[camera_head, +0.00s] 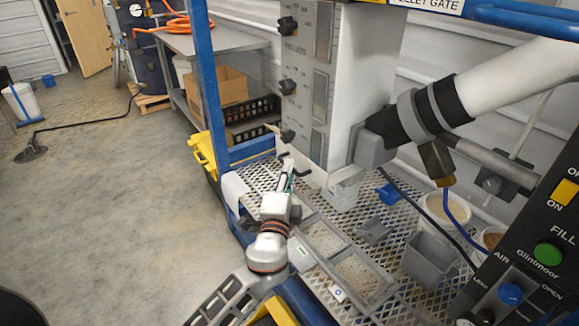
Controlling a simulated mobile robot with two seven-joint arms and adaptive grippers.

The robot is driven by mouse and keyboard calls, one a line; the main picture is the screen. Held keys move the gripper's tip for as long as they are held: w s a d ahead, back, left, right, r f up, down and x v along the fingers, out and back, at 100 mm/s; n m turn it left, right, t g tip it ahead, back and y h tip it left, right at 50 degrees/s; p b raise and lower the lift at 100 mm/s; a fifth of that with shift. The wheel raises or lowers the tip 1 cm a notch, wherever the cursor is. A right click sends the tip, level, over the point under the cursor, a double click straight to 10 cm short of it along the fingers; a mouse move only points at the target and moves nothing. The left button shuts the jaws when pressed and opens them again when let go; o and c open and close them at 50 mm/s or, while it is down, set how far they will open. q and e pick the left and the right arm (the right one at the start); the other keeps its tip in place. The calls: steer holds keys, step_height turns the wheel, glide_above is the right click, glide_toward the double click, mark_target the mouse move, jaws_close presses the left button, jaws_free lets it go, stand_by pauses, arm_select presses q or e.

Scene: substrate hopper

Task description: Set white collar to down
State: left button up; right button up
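My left gripper (287,172) reaches up from the lower middle to the lower front edge of a tall white cabinet (375,60). Its fingertips are close to the cabinet's lowest black knob (288,136), just below it; whether they touch anything is too small to tell. The fingers look close together, but a grip cannot be made out. A thick white pipe (510,75) with black and grey bands slopes down to a grey block at the cabinet's side. A small white ribbed piece (343,196) sits under the cabinet. I cannot tell which part is the white collar. My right gripper is not in view.
A mesh bench (405,215) holds a grey bin (428,258), pale tubs (445,210), a blue scoop (388,194) and shallow trays (360,272). A blue post (208,80) stands left of the cabinet. A black control panel (535,255) is at right. The left floor is mostly clear.

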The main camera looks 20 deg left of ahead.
arm_select(q)
steer(key=shift+w+a+r, duration=0.1)
steer(key=shift+w, duration=0.8)
